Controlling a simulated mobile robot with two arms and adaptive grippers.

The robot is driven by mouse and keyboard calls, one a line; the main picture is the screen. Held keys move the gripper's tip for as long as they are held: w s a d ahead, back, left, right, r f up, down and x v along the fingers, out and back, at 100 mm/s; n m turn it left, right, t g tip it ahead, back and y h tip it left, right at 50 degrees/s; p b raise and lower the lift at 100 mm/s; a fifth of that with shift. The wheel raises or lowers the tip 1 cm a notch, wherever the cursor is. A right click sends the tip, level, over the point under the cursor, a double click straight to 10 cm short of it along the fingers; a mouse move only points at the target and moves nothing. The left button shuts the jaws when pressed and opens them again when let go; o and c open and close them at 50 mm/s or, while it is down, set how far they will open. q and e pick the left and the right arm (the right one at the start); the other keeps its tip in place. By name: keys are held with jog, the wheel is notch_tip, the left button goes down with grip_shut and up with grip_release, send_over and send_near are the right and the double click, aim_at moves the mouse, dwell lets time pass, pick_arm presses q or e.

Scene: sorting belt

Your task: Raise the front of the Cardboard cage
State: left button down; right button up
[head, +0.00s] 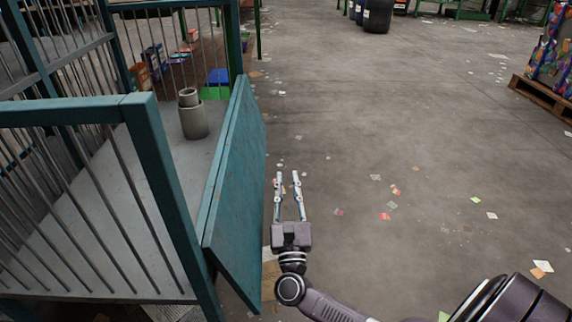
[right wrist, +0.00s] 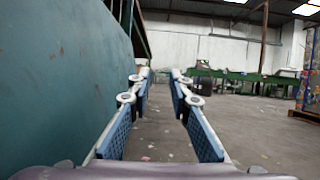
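The cardboard cage (head: 140,140) is a teal metal frame with grey bars at the left of the head view. Its front panel (head: 238,185) is a solid teal board that hangs folded down and tilted outward along the right side. The panel also fills the left of the right wrist view (right wrist: 55,75). My right gripper (head: 287,180) is open and empty, just to the right of the panel's outer face and apart from it, fingers pointing forward. My left gripper is not in view.
Inside the cage, a grey cylindrical container (head: 193,118) stands on the floor plate, with several small boxes further back. Open floor with paper scraps lies to the right. A pallet (head: 545,98) with a colourful load stands at far right, dark barrels (head: 377,15) at the back.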

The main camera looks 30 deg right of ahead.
jog(key=shift+b+x, duration=0.6)
jog(key=shift+x, duration=2.1)
grip_shut()
